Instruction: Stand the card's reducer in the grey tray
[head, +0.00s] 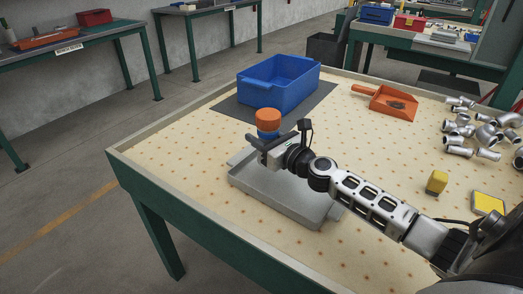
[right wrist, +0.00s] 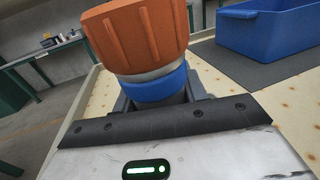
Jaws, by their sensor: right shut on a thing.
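The grey tray (head: 284,192) lies on the speckled table near its left front edge, partly hidden by my right arm. I see nothing standing in its visible part. My right gripper (head: 259,145) is over the tray's back left part, shut on an orange-and-blue piece (head: 268,121). In the right wrist view the piece (right wrist: 140,40) has a wide ribbed orange top, a thin pale metal strip and a narrower blue band. Its lower end is hidden between the fingers (right wrist: 165,98). It is roughly upright. I cannot tell its height above the tray. My left gripper is not in view.
A blue bin (head: 278,82) stands on a dark mat behind the tray. An orange scoop (head: 390,101) lies at the back right. Several metal pipe fittings (head: 480,130) are heaped at right. A yellow block (head: 437,182) and a yellow-edged flat thing (head: 488,203) lie near my arm.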

